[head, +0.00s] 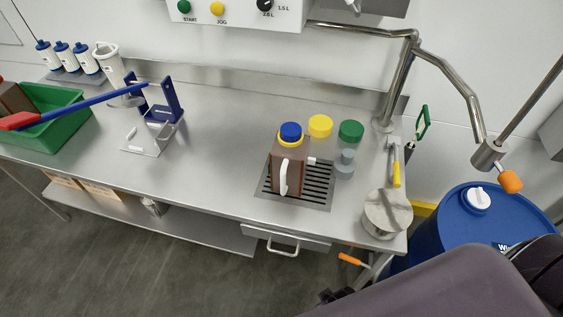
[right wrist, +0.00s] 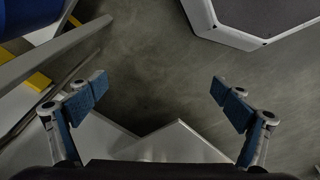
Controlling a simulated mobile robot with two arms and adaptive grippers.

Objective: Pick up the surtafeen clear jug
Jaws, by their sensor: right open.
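A brown jug (head: 289,172) with a white handle and a blue and yellow cap stands upright on a slotted drain grate (head: 318,197) in the head view. It is the likeliest clear jug, but I can read no name on it. A tall white jug-like vessel (head: 112,68) stands at the back left of the counter. My right gripper (right wrist: 160,92) is open and empty in the right wrist view, over the grey floor and away from the jug. My left gripper is not in view.
Yellow (head: 320,126) and green (head: 351,131) lids lie close behind the brown jug. A small clear container (head: 345,164) and a metal pot (head: 386,214) stand to its right. A blue drum (head: 470,232) stands beyond the counter's right end.

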